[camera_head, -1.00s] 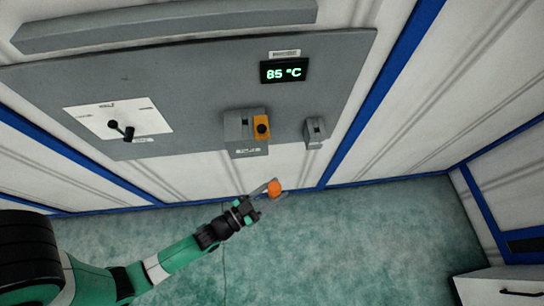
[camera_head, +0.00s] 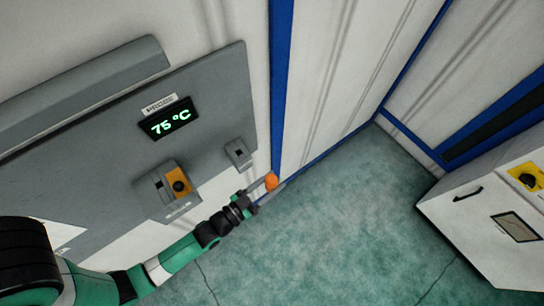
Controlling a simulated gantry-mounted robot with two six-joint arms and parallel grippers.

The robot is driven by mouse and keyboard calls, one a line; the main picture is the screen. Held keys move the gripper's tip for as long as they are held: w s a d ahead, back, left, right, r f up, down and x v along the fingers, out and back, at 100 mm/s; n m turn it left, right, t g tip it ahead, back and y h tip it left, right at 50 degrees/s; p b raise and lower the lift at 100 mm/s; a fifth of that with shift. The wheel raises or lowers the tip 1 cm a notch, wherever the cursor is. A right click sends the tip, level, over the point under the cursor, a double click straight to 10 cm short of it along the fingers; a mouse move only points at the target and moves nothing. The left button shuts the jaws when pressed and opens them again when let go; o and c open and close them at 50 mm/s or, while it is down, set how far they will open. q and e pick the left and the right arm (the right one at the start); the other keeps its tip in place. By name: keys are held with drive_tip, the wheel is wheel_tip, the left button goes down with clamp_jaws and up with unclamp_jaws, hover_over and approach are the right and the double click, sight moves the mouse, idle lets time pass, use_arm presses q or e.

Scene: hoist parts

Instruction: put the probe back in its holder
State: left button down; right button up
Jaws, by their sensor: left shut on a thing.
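My left gripper (camera_head: 264,192) is shut on the probe, whose round orange end (camera_head: 271,181) shows between the fingers. The rest of the probe is hidden or too small to make out. The gripper is in front of the wall, below and to the right of a small grey bracket (camera_head: 238,153) on the grey panel, which looks like a holder. The display (camera_head: 170,122) reads 75 °C. My right gripper is not in view.
The grey panel (camera_head: 215,92) has a long ledge (camera_head: 90,88) along its top. A blue strip (camera_head: 280,80) runs up the wall beside it. A white cabinet (camera_head: 480,215) stands at the right. The green floor (camera_head: 345,215) between is clear.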

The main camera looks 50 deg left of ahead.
use_arm(q)
drive_tip(key=a+r+n+g+y+b, duration=0.1)
drive_tip(key=a+r+n+g+y, duration=0.25)
drive_tip(key=a, duration=0.75)
drive_tip(key=a+r+n+t+y+b, duration=0.1)
drive_tip(key=a+r+n+y, duration=0.25)
drive_tip(key=a+y, duration=0.45)
drive_tip(key=shift+w+a+f+m+g+h+b, duration=0.1)
drive_tip(key=shift+a+f+h+b, duration=0.25)
drive_tip(key=shift+f+b, duration=0.55)
drive_tip(key=shift+w+a+f+m+g+h+b, duration=0.1)
drive_tip(key=shift+a+f+h+b, duration=0.25)
drive_tip(key=shift+f+b, duration=0.55)
drive_tip(key=shift+w+a+f+m+g+h+b, duration=0.1)
drive_tip(key=shift+a+f+h+b, duration=0.2)
drive_tip(key=shift+f+b, duration=0.6)
drive_tip(key=shift+f, duration=0.15)
drive_tip(key=shift+s+f+b, duration=0.1)
drive_tip(key=shift+f+b, duration=0.05)
drive_tip(key=shift+b, duration=0.15)
drive_tip(key=shift+f+b, duration=0.25)
drive_tip(key=shift+b, duration=0.05)
